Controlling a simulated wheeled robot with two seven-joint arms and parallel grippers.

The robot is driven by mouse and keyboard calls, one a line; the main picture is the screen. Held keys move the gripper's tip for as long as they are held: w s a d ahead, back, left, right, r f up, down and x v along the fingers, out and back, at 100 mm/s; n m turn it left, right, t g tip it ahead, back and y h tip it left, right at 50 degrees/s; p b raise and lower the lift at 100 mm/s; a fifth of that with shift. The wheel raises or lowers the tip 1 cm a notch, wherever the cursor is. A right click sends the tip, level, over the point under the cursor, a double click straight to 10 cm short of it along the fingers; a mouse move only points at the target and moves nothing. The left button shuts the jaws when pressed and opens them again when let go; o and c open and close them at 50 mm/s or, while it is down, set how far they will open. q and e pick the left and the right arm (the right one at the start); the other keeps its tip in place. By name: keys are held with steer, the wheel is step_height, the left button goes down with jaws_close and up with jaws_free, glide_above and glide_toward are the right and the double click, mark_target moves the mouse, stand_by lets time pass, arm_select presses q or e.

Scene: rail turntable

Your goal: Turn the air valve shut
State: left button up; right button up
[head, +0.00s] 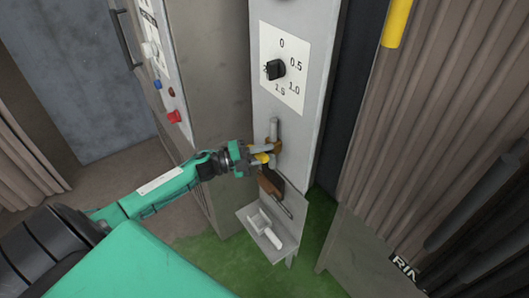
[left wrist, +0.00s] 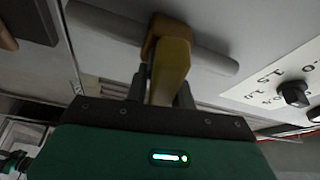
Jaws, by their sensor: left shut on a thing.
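The air valve is a brown-orange body (head: 275,146) on a short grey vertical pipe (head: 273,128) on the pale panel. Its yellow lever (head: 262,158) sticks out to the left, across the pipe. In the left wrist view the lever (left wrist: 172,68) points from the valve body (left wrist: 163,32) toward my gripper, roughly square to the pipe (left wrist: 100,27). My left gripper (head: 257,154) is shut on the lever, with one finger on each side of it in the left wrist view (left wrist: 166,90). The fingers partly hide the lever. My right gripper is not in view.
A black knob (head: 276,69) on a numbered dial plate (head: 291,48) is above the valve. Below are a brown item (head: 271,186) and a small shelf (head: 255,238) with a white scoop-like thing (head: 264,229). A cabinet with a red button (head: 174,117) stands left.

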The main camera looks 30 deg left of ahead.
arm_select(q)
steer(key=shift+f+m, duration=0.2)
steer(key=shift+m, duration=0.9)
steer(key=o, duration=0.9)
